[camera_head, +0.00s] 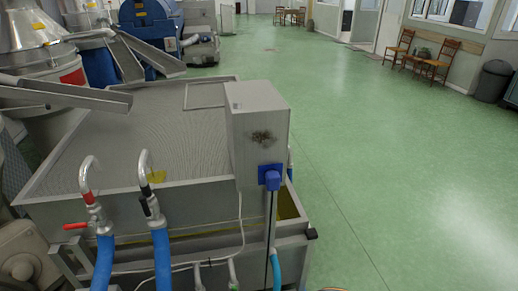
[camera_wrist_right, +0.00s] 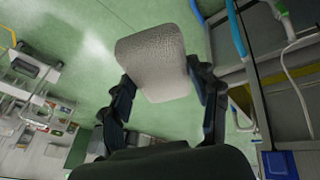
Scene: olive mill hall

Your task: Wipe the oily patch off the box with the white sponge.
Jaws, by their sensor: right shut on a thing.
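The grey box (camera_head: 250,105) stands at the near right corner of a metal tank. The white sponge (camera_wrist_right: 152,55) is in the right wrist view, pale and rough, held between the fingers of my right gripper (camera_wrist_right: 160,78). My right gripper is shut on the sponge, with green floor behind it and the box not clearly seen there. Neither gripper shows in the head view. My left gripper is not in view.
Open green floor (camera_head: 390,170) lies to the right. Chairs (camera_head: 440,62) stand far back by the wall.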

